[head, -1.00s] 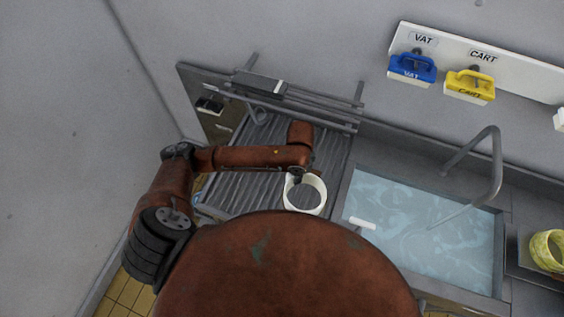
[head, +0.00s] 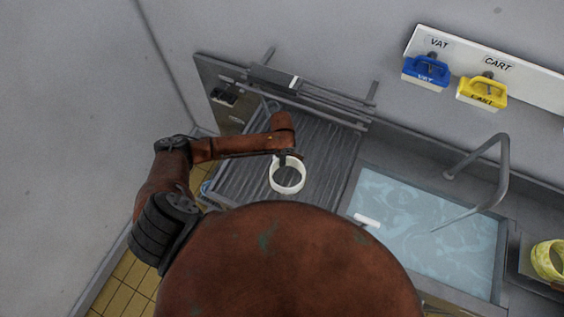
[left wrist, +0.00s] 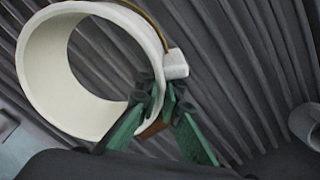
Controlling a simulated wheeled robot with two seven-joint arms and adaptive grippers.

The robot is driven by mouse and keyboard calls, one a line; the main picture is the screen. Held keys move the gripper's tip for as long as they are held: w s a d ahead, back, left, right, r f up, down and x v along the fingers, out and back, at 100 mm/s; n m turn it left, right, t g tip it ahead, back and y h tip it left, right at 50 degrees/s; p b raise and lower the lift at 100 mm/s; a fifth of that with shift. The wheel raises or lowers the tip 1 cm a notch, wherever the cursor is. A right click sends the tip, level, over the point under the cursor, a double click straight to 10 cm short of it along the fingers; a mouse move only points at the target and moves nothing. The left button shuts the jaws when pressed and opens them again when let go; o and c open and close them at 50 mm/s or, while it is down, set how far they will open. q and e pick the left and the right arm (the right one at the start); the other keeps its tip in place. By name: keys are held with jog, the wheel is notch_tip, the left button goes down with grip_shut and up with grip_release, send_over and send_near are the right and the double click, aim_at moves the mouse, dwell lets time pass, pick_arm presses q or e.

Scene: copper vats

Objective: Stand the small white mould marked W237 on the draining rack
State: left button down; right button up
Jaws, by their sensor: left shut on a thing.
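A white ring-shaped mould (head: 273,179) hangs over the grooved grey draining board, left of the basin. My left gripper (head: 287,157) is shut on its wall at the far side. In the left wrist view, the green-padded fingers (left wrist: 160,106) pinch the wall of the open mould (left wrist: 36,62), beside a small white block on its outside. No W237 mark can be read. The ring seems to be held above the ridges; the gap cannot be judged. A rack of grey rails (head: 322,101) runs along the back of the board. My right gripper is not in view.
A water-filled basin (head: 410,235) with a curved tap (head: 503,175) lies to the right. A small white bar (head: 367,220) is at its near left. Blue (head: 426,72) and yellow (head: 482,92) brushes hang on the wall. A yellowish round thing (head: 547,260) stands far right.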

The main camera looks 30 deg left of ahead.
pick_arm(q)
jog(key=shift+f, duration=0.85)
jog(key=c, duration=2.1)
grip_release()
notch_tip(320, 180, up, 12)
jog(key=shift+b, duration=0.4)
